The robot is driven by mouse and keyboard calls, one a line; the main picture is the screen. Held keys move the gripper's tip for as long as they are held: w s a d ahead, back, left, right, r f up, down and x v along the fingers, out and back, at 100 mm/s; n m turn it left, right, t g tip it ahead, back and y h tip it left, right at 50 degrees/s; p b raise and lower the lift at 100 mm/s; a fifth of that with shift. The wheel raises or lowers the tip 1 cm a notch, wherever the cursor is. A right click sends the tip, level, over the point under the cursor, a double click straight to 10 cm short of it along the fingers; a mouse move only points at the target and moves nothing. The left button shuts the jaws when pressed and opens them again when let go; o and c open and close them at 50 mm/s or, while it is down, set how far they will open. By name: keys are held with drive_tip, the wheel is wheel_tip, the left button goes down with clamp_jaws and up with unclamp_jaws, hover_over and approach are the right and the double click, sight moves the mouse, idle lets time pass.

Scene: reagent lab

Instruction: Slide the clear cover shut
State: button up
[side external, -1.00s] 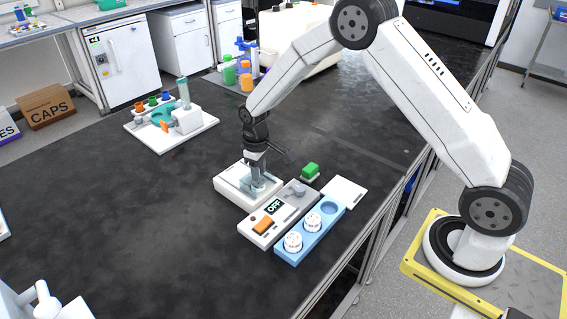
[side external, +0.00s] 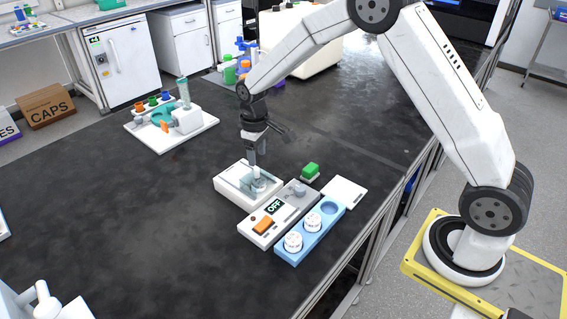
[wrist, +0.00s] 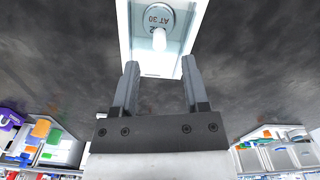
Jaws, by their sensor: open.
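The white box (side external: 232,190) sits on the dark bench with a round, lettered piece (side external: 260,185) inside toward its right end. A pale, clear-looking cover shows over its top; its edges are too small to make out. In the wrist view, the white box (wrist: 125,30) is at the top, with the lettered round piece (wrist: 150,18) and a white upright knob (wrist: 159,40) in front of it. My gripper (side external: 253,164) is above the box, pointing down. In the wrist view, my gripper's fingers (wrist: 160,68) are apart, with nothing between them.
A grey panel (side external: 285,212) marked OFF with an orange switch adjoins the box. Beyond it are a blue rack (side external: 325,228) with white-capped pots and a white pad (side external: 345,191).

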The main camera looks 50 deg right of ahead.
drive_tip(key=shift+r, duration=1.05)
drive_tip(key=s+r+m+t, duration=0.2)
drive_tip(key=s+m, duration=0.1)
drive_tip(key=s, duration=1.8)
drive_tip(key=shift+s+a+r+t, duration=0.2)
drive_tip(key=shift+s+a+t, duration=0.05)
drive_tip(key=shift+s+t, duration=0.05)
